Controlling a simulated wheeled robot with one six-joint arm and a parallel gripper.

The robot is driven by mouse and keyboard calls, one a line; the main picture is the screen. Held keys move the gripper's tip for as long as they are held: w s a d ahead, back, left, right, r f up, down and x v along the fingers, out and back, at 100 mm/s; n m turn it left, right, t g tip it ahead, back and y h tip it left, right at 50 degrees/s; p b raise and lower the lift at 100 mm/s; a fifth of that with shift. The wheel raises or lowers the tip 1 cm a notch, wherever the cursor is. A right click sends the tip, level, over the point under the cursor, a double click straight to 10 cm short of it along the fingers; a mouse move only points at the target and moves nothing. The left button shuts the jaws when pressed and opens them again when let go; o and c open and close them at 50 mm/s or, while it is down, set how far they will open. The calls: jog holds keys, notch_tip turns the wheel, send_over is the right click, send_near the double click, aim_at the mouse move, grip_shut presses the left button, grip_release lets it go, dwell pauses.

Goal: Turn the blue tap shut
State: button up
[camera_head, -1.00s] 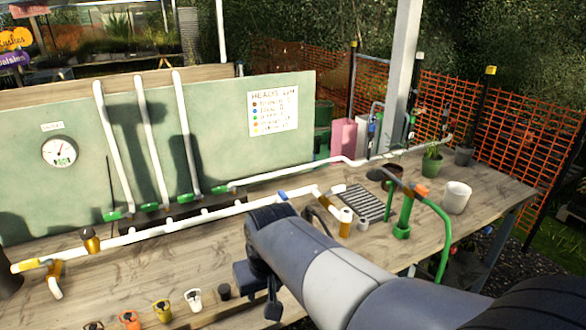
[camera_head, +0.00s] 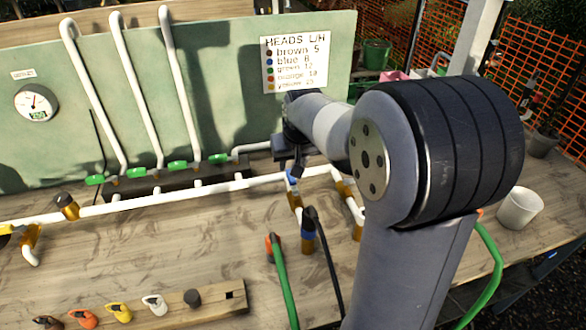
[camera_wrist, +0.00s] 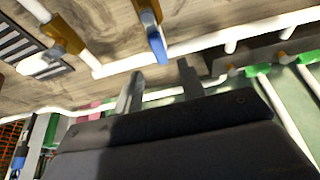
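The blue tap (camera_head: 292,176) sits on the white pipe along the bench, with a brass body below it. In the wrist view its blue lever (camera_wrist: 157,46) points from the brass body toward my fingers, lying across the white pipe. My gripper (camera_wrist: 160,76) is open, its two grey fingers apart with nothing between them. The lever's end lies just beyond the gap between the fingertips and looks apart from them. In the head view my gripper (camera_head: 291,162) is just behind and above the tap, its fingers partly hidden.
Several green-handled valves (camera_head: 178,166) stand on the pipework behind, near the green board (camera_head: 230,90) with its sign. A green hose (camera_head: 283,275) and a dark hose (camera_head: 328,262) rise in front. Coloured clips (camera_head: 118,312) line the front left. A white pot (camera_head: 519,208) stands right.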

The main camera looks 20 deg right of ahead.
aim_at(292, 181)
jog(key=x, duration=0.6)
grip_shut()
dwell(0.3)
